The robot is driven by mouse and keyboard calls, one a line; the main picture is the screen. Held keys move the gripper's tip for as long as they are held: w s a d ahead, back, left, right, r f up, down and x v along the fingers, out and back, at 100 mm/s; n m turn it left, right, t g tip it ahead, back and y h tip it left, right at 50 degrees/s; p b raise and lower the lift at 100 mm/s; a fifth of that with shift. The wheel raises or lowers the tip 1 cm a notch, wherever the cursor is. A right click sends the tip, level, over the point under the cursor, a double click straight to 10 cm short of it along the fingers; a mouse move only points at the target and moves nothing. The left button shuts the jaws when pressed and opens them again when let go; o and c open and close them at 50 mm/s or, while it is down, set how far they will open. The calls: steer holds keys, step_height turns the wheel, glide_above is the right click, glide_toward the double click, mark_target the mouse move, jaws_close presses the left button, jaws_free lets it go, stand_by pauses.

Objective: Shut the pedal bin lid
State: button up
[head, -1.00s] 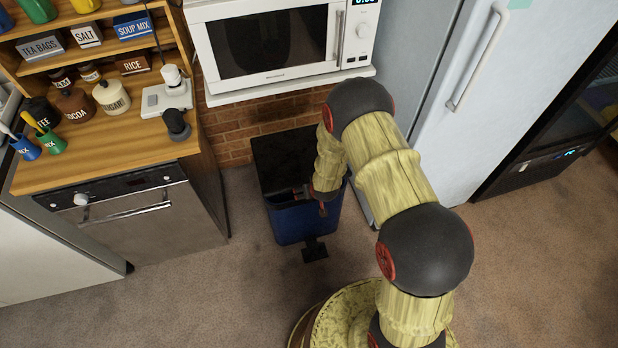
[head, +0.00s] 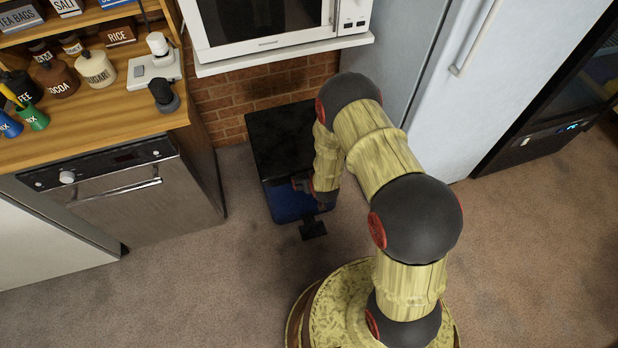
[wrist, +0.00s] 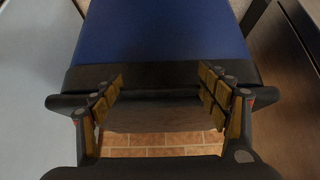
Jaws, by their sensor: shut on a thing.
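The pedal bin (head: 288,206) has a blue body and stands on the carpet below the microwave shelf. Its black lid (head: 276,140) spreads over the top and back of the bin in the head view. I cannot tell whether it lies fully flat on the rim. The black pedal (head: 313,229) sticks out at the front. My gripper (head: 303,184) is at the lid's front right edge, partly hidden by my arm. In the wrist view, my gripper (wrist: 165,100) has its fingers either side of a dark piece of the lid (wrist: 155,115), with the blue bin body (wrist: 160,35) above.
A steel-fronted appliance (head: 125,195) under the wooden counter stands left of the bin. The white microwave (head: 265,25) sits on a shelf above and behind it. The pale fridge (head: 440,100) stands to the right. The carpet (head: 200,285) in front is clear.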

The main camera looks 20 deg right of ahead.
steer(key=o, duration=1.3)
steer(key=shift+s+f, duration=0.5)
steer(key=shift+s, duration=0.05)
steer(key=o, duration=0.4)
steer(key=shift+w+r, duration=0.3)
steer(key=shift+w, duration=0.1)
steer(key=shift+r, duration=0.15)
steer(key=shift+v, duration=5.85)
